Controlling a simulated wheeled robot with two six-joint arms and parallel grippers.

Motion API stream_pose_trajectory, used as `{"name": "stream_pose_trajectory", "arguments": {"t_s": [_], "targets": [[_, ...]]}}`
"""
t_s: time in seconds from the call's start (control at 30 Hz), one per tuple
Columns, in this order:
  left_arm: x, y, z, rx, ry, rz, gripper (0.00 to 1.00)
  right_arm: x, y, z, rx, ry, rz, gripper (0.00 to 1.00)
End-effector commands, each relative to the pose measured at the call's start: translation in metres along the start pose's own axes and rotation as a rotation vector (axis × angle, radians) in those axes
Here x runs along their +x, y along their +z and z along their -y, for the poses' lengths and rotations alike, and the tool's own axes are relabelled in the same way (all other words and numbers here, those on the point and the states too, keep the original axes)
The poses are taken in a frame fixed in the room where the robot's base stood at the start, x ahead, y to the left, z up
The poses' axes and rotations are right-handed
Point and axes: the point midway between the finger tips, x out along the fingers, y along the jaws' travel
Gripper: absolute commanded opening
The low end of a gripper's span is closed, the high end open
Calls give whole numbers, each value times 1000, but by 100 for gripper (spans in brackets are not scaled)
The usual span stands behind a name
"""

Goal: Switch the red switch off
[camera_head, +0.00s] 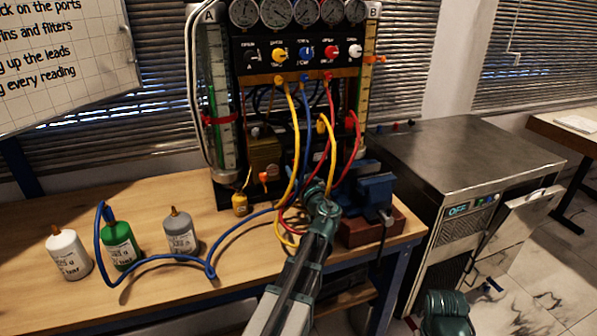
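The black panel on the gauge rig carries a row of knobs: a yellow one (279,55), a blue one (306,53), a red one (331,52) and a white one (355,51). The red knob is the clearest red control; I cannot read its position or small label. The arm reaching up from the bottom middle appears to be my left one. Its gripper (314,190) is below the panel, in front of the hanging hoses and apart from the red knob. Its fingers are too small and cluttered to read. My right gripper is not visible; a teal part of my arm shows at the bottom right.
Yellow, blue and red hoses (331,95) hang below the panel near my gripper. A blue vise (374,190) stands right of it. White, green and grey bottles (180,235) stand on the wooden bench (150,195). A metal cabinet (465,155) with an OFF display stands right.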

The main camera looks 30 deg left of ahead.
Motion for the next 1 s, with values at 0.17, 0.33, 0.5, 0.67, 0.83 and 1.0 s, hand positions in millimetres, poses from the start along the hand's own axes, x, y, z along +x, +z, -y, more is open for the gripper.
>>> {"name": "stream_pose_trajectory", "arguments": {"t_s": [0.17,0.33,0.5,0.67,0.83,1.0], "targets": [[0,0,0,0,0,0,57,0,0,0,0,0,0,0],[-17,0,1,0,1,0,57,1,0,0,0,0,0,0],[-54,0,2,0,4,0,57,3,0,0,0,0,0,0],[-88,0,2,0,3,0,57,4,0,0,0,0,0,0],[-117,0,1,0,3,0,57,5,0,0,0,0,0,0],[-133,0,0,0,1,0,57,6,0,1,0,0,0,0]]}}
